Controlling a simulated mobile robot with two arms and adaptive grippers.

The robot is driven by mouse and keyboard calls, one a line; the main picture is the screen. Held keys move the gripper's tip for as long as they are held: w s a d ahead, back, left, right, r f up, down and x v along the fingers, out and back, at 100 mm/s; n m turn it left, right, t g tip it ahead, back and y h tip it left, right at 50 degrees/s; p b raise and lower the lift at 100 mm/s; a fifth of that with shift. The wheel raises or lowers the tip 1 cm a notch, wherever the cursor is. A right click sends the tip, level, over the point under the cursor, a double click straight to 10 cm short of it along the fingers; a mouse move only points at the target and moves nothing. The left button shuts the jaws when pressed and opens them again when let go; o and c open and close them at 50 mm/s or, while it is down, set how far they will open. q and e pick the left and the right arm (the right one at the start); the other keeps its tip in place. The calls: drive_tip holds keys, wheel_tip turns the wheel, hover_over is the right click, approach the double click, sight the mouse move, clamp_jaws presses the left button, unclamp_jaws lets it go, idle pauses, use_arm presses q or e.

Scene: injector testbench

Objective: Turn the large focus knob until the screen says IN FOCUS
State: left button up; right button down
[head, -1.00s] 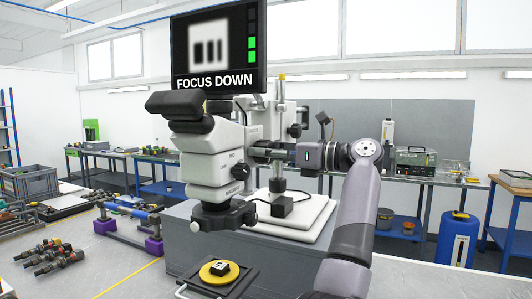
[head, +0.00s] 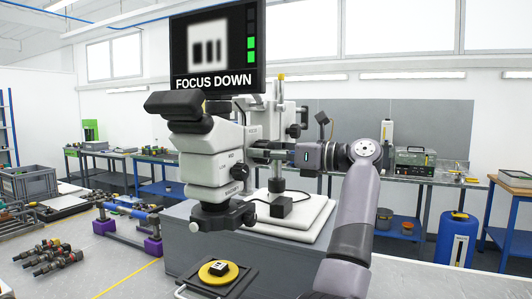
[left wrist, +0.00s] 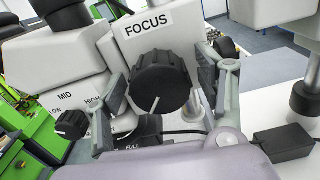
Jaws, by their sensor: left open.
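The large black focus knob (left wrist: 160,80) sits under the FOCUS label in the left wrist view, its white pointer line facing down. My left gripper (left wrist: 166,88) is open, with one finger on each side of the knob; whether either finger touches it is hard to tell. In the head view this gripper (head: 268,152) reaches the right side of the white microscope (head: 208,165) and hides the knob. The screen (head: 215,45) reads FOCUS DOWN, with a blurred picture of dark bars and two green lit blocks. My right gripper is not in view.
A smaller black knob (left wrist: 72,124) with LOW, MID and HIGH marks is left of the focus knob. A black box (left wrist: 283,142) with a cable lies on the white base at right. A yellow disc (head: 214,273) with a small marked piece sits below the microscope.

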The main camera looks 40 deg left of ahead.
use_arm(q)
drive_tip(key=shift+d, duration=0.1)
drive_tip(key=v, duration=1.2)
idle(1.4)
